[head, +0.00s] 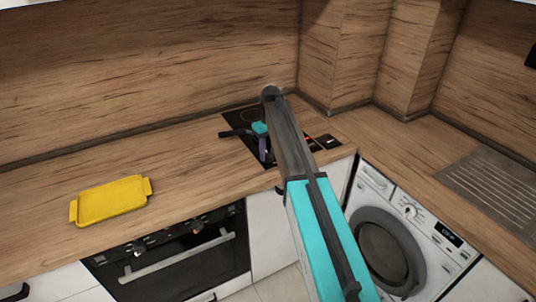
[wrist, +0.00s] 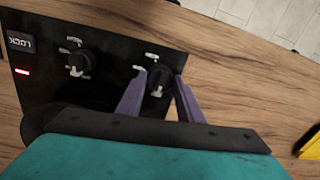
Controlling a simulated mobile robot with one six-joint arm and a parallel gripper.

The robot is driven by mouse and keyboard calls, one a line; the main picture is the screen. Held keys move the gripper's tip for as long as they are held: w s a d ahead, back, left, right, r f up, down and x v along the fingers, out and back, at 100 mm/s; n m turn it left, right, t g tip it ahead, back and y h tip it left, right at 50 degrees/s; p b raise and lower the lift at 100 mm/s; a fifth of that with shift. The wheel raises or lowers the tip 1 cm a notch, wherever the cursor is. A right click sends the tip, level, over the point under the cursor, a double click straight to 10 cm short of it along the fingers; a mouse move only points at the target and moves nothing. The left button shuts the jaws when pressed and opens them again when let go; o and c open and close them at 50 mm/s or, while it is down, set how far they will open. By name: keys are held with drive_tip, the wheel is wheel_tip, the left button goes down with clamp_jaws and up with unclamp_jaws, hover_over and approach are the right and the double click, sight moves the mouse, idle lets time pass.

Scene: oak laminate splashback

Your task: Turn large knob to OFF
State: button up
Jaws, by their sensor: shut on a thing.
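The cooktop's black control panel (wrist: 105,95) fills the left of the wrist view and carries two black knobs with white markings. My gripper (wrist: 159,77) has its purple fingers on either side of the right knob (wrist: 157,84) and is shut on it. The left knob (wrist: 79,63) stands apart from the fingers. I cannot read the markings or tell the setting of the held knob. In the head view my gripper (head: 265,150) is over the black cooktop (head: 231,119), and my arm hides the cooktop's middle; the knobs cannot be made out there.
A LOCK button (wrist: 21,43) and a lit red indicator (wrist: 22,71) are on the panel's left edge. A yellow tray (head: 112,200) lies on the wooden counter to the left. An oven (head: 180,262) and a washing machine (head: 395,240) are below. The counter between tray and cooktop is clear.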

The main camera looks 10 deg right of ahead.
drive_tip(key=shift+w+n, duration=0.1)
drive_tip(key=shift+n, duration=0.4)
drive_tip(key=o, duration=1.1)
drive_tip(key=shift+c, duration=0.2)
wheel_tip(320, 180, up, 14)
drive_tip(key=b, duration=0.3)
drive_tip(key=shift+w+d+b, duration=0.15)
drive_tip(key=shift+d+b, duration=0.2)
drive_tip(key=shift+b, duration=0.05)
drive_tip(key=shift+f, duration=0.15)
